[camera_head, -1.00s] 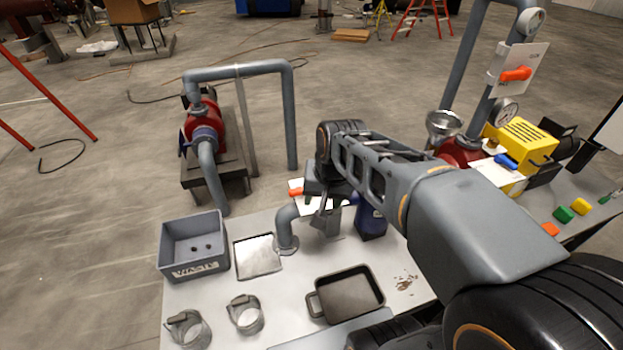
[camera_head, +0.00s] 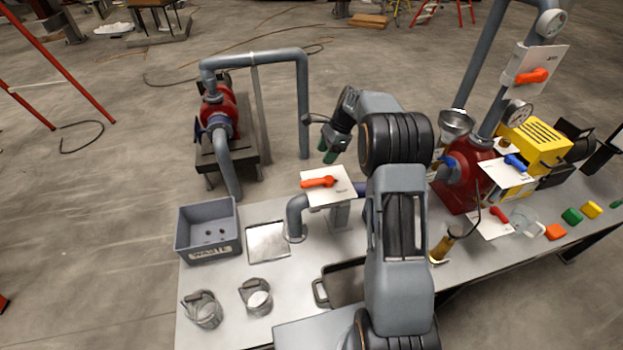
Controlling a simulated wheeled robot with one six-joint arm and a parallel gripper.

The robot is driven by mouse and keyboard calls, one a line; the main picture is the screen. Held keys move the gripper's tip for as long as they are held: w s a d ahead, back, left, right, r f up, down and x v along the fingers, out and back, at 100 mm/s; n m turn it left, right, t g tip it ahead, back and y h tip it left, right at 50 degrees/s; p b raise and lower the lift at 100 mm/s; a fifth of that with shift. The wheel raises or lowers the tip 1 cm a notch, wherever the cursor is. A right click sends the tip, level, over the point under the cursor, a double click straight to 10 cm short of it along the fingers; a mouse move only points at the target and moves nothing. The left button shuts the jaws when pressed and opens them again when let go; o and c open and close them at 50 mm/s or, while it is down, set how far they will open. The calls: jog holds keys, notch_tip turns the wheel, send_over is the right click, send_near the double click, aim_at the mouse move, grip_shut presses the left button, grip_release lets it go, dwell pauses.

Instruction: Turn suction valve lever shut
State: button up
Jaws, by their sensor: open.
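An orange lever (camera_head: 319,182) lies roughly level, pointing left, on a white plate (camera_head: 340,193) above the low pipe on the table. A second orange lever (camera_head: 532,76) is on an upright white plate at the upper right. The plate lettering is too small to read, so I cannot tell for sure which is the suction valve. My gripper (camera_head: 329,151) is open, with green fingertips. In the picture it is just above the nearer lever's plate and looks apart from it. Nothing shows between the fingers.
A black pan (camera_head: 342,286) is partly behind my arm. A red pump (camera_head: 463,172), a blue lever (camera_head: 515,163) and a red lever (camera_head: 499,215) are at right.

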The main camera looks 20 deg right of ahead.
aim_at(311, 181)
jog(key=p+x, duration=0.1)
jog(key=x, duration=1.1)
jog(key=shift+f+p, duration=0.1)
jog(key=shift+p, duration=0.3)
grip_shut()
